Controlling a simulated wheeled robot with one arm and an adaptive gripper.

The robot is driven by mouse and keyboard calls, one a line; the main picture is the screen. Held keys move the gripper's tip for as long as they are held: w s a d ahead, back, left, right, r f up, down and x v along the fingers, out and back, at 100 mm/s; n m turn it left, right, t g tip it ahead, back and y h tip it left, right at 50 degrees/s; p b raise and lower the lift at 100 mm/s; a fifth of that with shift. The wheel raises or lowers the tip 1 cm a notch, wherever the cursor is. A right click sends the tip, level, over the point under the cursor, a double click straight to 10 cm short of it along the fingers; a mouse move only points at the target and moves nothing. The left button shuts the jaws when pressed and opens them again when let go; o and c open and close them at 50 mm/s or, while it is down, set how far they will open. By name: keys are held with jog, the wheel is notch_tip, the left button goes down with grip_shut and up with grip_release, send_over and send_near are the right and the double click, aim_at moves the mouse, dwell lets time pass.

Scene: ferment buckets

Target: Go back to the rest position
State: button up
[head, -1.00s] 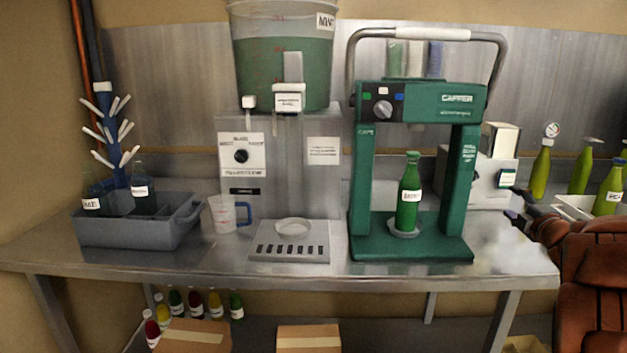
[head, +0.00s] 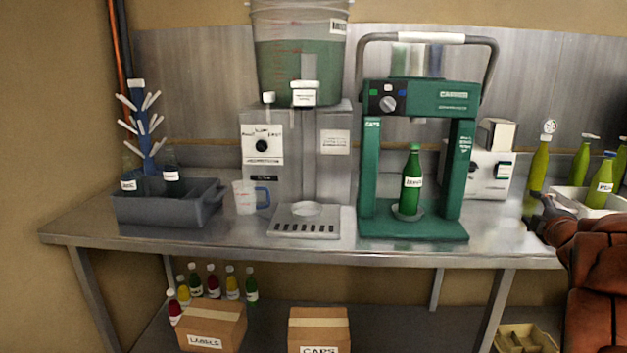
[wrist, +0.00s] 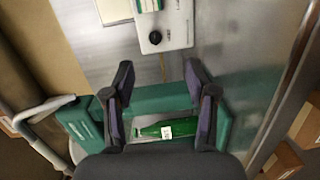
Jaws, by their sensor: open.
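My gripper (head: 541,213) is at the right side of the bench in the head view, near the bench's front right, and my orange-brown arm reaches in from the right edge. In the wrist view my gripper (wrist: 158,82) is open, with its two dark fingers apart and nothing between the tips. A green bottle (head: 412,180) with a white label stands upright on the round plate of the green capper (head: 459,180). The bottle also shows in the wrist view (wrist: 150,130), beyond the fingers. My gripper is apart from the bottle and the capper.
A grey tub (head: 170,212), a measuring jug (head: 244,197) and a filler with a bucket (head: 300,60) occupy the bench's left and middle. A white box machine (head: 490,178) and green bottles (head: 540,165) stand at the right. Boxes (head: 319,330) sit below.

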jog(key=s+a+f+m+g+h, duration=0.1)
jog(key=s+a+f+m+g, duration=0.55)
jog(key=s, duration=0.35)
jog(key=s+a+f+m+g, duration=0.5)
jog(key=s+a+f+m, duration=0.1)
jog(key=s+a+f, duration=0.25)
jog(key=s+a+f+m+g+y, duration=0.1)
jog(key=s+a+f+g+y, duration=0.2)
jog(key=s+a, duration=0.9)
jog(key=s+a+f+m+g+y, duration=0.15)
jog(key=s+a+g, duration=0.5)
jog(key=s, duration=0.95)
notch_tip(320, 180, up, 19)
jog(key=a+t+p, duration=0.1)
jog(key=t+p, duration=0.1)
jog(key=p, duration=1.7)
jog(key=shift+a+r+n, duration=0.15)
jog(key=shift+r+n, duration=0.05)
jog(key=shift+n, duration=0.1)
